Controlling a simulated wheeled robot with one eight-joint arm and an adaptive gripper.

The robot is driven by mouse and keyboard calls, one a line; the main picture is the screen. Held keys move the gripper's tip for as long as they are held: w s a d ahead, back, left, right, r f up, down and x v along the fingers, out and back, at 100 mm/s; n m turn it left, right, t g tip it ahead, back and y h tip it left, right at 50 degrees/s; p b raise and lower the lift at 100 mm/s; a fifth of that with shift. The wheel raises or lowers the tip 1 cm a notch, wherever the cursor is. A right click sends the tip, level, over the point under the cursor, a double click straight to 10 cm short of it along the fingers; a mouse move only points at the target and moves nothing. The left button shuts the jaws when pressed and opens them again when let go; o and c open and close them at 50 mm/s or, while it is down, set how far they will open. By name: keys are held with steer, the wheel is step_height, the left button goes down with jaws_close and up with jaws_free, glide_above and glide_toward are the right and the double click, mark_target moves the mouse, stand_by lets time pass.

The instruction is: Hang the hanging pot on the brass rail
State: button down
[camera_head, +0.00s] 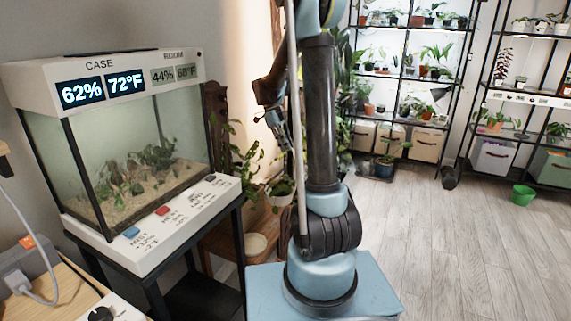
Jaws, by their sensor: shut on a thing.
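My gripper (277,122) is left of my upright arm column, pointing downward and partly hidden. It is shut on a thin hanger, which is hard to make out at this size. A small white pot with trailing green leaves, which looks like the hanging pot (281,190), is below the gripper. My arm hides part of its right side. I cannot make out the brass rail in this view.
A glass plant case (140,140) with lit displays stands on a dark stand at left. A wooden bench (225,240) is behind my base. Shelves of plants (410,70) line the back. A green bucket (522,194) sits on the open floor at right.

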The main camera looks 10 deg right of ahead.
step_height(320, 180, down, 7)
steer(key=c, duration=1.7)
jaws_free()
steer(key=shift+f, duration=0.1)
